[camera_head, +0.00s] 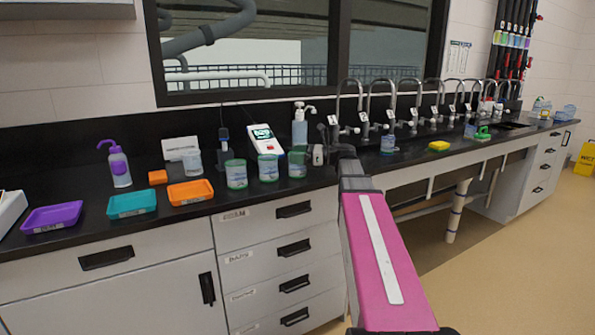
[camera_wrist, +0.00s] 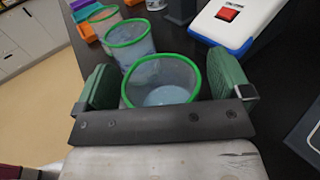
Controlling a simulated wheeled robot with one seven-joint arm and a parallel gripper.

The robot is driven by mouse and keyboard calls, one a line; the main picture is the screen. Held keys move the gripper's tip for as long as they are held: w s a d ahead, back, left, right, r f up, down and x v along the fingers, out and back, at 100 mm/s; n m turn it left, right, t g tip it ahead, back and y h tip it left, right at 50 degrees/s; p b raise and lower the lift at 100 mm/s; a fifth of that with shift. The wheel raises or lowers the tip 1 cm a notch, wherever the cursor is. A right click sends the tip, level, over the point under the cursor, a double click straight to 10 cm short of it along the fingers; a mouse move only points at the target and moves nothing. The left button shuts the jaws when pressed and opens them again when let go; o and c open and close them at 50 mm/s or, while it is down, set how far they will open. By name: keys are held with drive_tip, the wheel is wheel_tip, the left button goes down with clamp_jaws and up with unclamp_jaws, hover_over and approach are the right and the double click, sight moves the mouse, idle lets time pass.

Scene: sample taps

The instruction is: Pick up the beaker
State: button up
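Three clear beakers with green rims stand in a row on the black counter. The nearest beaker to my gripper (camera_head: 318,154) shows in the wrist view (camera_wrist: 162,84) and, at the right end of the row, in the head view (camera_head: 297,165). The middle beaker (camera_head: 268,169) and the left beaker (camera_head: 236,175) stand beyond it in the wrist view. My gripper (camera_wrist: 163,72) is open, its two green finger pads on either side of the nearest beaker. I cannot tell whether a pad touches its wall. The lower front of this beaker is hidden by the gripper body.
Purple (camera_head: 52,217), teal (camera_head: 131,204) and orange (camera_head: 190,192) trays lie to the left. A soap pump bottle (camera_head: 299,127) and several taps (camera_head: 390,115) stand at the back right.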

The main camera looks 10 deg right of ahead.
drive_tip(key=c, duration=1.1)
drive_tip(key=shift+c, duration=0.2)
drive_tip(key=shift+r, duration=0.2)
wheel_tip(320, 180, up, 10)
drive_tip(key=shift+f, duration=0.25)
